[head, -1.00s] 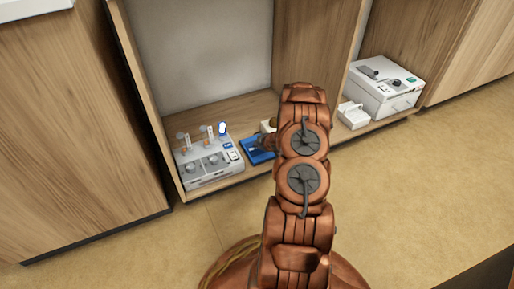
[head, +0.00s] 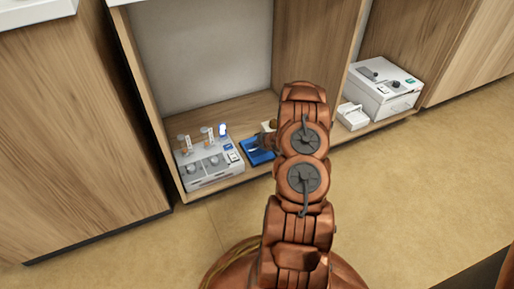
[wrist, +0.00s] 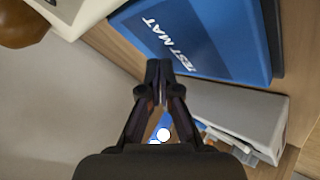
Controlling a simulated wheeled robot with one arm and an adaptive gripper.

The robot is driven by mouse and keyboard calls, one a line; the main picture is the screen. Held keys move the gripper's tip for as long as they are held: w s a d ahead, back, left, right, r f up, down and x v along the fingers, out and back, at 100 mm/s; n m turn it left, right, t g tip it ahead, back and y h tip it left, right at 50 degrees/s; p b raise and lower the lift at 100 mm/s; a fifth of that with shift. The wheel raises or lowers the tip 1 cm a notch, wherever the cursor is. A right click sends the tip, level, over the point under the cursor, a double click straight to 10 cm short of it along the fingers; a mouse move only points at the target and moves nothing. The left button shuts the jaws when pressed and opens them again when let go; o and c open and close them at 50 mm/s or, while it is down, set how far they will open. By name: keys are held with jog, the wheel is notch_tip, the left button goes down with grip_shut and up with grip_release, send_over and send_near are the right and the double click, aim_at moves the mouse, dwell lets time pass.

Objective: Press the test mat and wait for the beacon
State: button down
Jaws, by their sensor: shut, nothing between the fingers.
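The blue test mat (head: 258,151) lies on the shelf floor of the open cabinet, partly hidden by my arm in the head view. In the wrist view the mat (wrist: 228,38) fills the upper right, with its white lettering readable. My gripper (wrist: 160,66) is shut and empty, its tips close to the mat's edge; I cannot tell whether they touch it. A brown dome on a white base (wrist: 22,22) is at the upper left of the wrist view. It may be the beacon, and no glow shows on it. In the head view my arm hides most of it.
A grey-white device (head: 208,165) with knobs and upright parts stands left of the mat. A small white box (head: 352,116) and a larger white machine (head: 384,88) stand on the shelf to the right, past a wooden divider. The floor in front is clear.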

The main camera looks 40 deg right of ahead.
jog(key=shift+r, duration=0.1)
jog(key=shift+r+p, duration=2)
jog(key=shift+r, duration=0.4)
